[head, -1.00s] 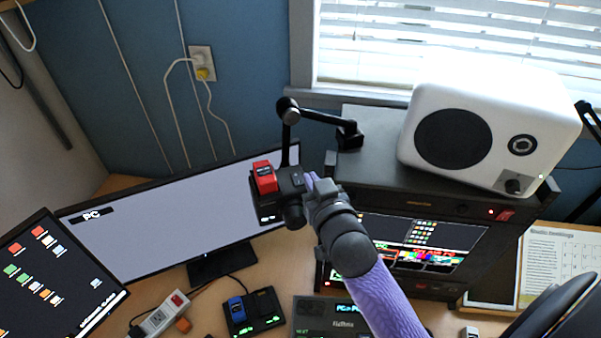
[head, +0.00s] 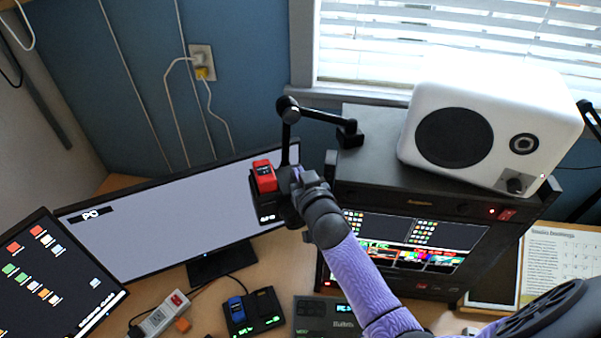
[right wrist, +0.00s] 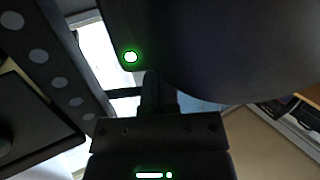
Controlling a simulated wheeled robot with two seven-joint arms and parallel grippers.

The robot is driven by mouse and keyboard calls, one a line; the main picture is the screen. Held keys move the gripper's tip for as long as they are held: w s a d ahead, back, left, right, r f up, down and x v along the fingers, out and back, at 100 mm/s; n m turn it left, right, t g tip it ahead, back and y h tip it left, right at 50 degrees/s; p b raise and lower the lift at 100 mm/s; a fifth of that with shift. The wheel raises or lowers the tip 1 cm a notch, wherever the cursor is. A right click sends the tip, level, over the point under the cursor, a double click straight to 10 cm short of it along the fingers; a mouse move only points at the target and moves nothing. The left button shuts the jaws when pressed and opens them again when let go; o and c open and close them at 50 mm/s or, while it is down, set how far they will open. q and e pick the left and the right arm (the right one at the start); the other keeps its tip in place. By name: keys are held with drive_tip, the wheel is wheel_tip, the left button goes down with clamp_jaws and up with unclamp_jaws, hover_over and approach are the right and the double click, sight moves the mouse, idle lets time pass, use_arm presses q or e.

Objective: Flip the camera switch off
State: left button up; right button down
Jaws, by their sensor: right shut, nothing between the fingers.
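The camera (head: 265,206) is a black body with a red block (head: 264,176) on top, held on a jointed black arm (head: 288,125) in front of the wide monitor. My right gripper (head: 298,178) is shut and empty against or just beside the camera's right side, and it hides much of that side. I cannot make out the switch in the head view, nor whether the fingers touch it. In the right wrist view a dark surface fills much of the picture, with a small green-ringed light (right wrist: 130,57) on it. My left gripper is not in view.
The wide monitor (head: 150,235) stands behind the camera. A black rack (head: 440,205) with a lit screen is to the right, with a white speaker (head: 490,125) on top. A charger (head: 253,311), a power strip (head: 160,315) and a small console (head: 325,315) lie on the desk below.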

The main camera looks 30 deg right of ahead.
drive_tip(key=shift+w+r+g+p, duration=0.1)
drive_tip(key=shift+g+p, duration=0.2)
drive_tip(key=shift+p, duration=0.2)
drive_tip(key=shift+f+b, duration=0.25)
drive_tip(key=shift+b, duration=0.05)
drive_tip(key=r+p, duration=0.4)
drive_tip(key=r, duration=0.1)
drive_tip(key=shift+s, duration=0.2)
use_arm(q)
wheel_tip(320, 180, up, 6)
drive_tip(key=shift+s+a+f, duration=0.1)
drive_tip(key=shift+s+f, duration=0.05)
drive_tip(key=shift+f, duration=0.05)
use_arm(e)
drive_tip(key=r+v, duration=0.1)
drive_tip(key=v, duration=0.8)
drive_tip(key=shift+w, duration=0.15)
